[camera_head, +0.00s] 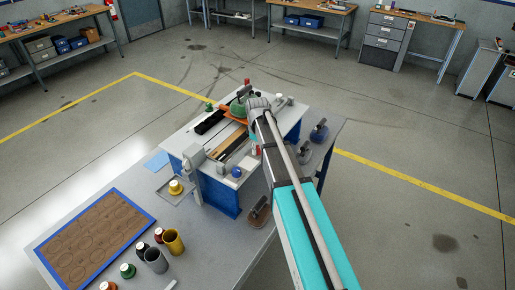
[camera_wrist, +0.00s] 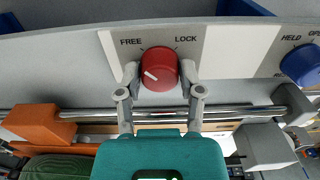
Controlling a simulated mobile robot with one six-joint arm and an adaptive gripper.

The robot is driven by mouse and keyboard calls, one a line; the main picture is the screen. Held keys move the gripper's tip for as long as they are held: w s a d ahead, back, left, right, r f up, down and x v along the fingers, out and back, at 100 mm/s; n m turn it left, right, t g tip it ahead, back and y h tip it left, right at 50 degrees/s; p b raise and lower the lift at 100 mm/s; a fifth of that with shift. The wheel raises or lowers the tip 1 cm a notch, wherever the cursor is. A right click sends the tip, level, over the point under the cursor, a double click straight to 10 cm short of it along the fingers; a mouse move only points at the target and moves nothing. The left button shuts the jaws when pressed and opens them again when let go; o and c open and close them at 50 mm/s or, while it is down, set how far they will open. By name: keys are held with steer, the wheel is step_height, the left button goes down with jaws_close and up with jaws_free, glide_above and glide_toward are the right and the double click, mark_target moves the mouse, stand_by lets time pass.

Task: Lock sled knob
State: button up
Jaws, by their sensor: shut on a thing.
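The red sled knob (camera_wrist: 158,68) sits on a pale panel (camera_wrist: 230,50) in the wrist view, between the printed words FREE on the left and LOCK on the right. A short white mark shows on the lower left part of its face. My gripper (camera_wrist: 158,75) has its two grey fingers on either side of the knob, shut on it. In the head view my gripper is mostly hidden behind my arm at the bench-top machine (camera_head: 222,190), and I cannot make out the red knob there.
A blue knob (camera_wrist: 302,65) marked HELD is at the panel's right. A metal rod (camera_wrist: 240,112) runs below, with an orange block (camera_wrist: 40,123) at its left. Several cups, including a yellow one (camera_head: 173,242), and a blue-edged board (camera_head: 95,235) stand on the bench.

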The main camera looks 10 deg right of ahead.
steer(key=c, duration=0.3)
steer(key=shift+c, duration=0.2)
steer(key=shift+m, duration=0.4)
steer(key=m, duration=0.3)
steer(key=shift+m, duration=0.3)
steer(key=m, duration=1.3)
steer(key=shift+m, duration=0.3)
